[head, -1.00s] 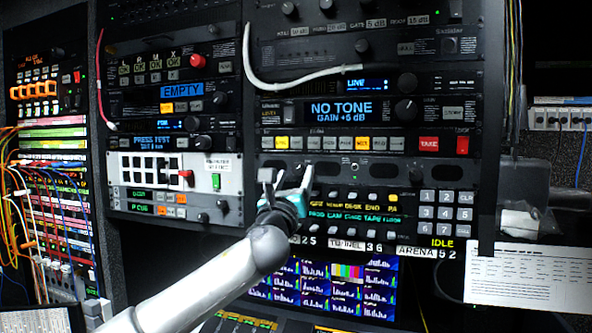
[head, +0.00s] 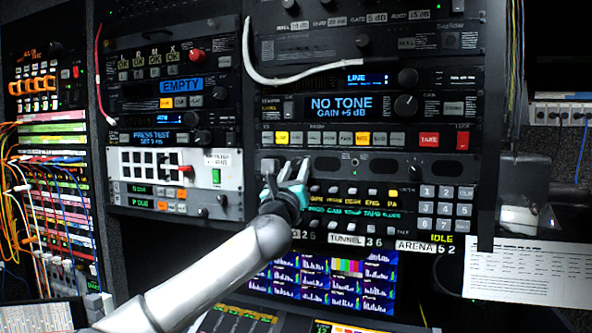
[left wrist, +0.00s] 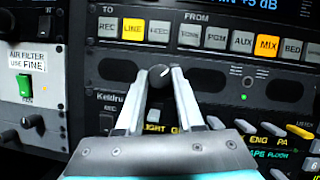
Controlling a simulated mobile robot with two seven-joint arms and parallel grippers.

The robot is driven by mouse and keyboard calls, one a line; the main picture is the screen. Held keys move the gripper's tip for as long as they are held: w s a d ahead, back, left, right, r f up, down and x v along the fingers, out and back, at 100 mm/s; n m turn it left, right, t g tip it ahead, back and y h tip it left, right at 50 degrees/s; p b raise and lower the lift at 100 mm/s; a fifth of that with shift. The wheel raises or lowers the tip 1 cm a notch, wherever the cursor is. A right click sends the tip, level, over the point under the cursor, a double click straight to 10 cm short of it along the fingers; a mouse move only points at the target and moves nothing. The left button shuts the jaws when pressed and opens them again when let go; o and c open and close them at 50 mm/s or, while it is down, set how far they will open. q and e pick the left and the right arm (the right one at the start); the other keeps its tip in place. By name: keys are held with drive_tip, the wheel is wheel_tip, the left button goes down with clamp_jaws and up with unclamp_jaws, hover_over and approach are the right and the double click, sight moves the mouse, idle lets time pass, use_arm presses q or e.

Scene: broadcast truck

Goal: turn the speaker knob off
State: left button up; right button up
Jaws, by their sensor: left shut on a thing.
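The speaker panel (head: 441,169) is a dark strip with slotted grilles and a small green light, set in the middle rack. The jaws are shut on the knob. In the head view the fingers largely hide the knob. My right gripper is not in view.
A row of lit buttons (head: 363,138) lies just above the panel, and a keypad (head: 442,212) lies at lower right. A white cable (head: 300,79) loops across the upper rack. Monitor screens (head: 335,281) are below. Patch cables hang at left.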

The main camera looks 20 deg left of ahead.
use_arm(q)
clamp_jaws()
drive_tip(key=shift+n, duration=0.5)
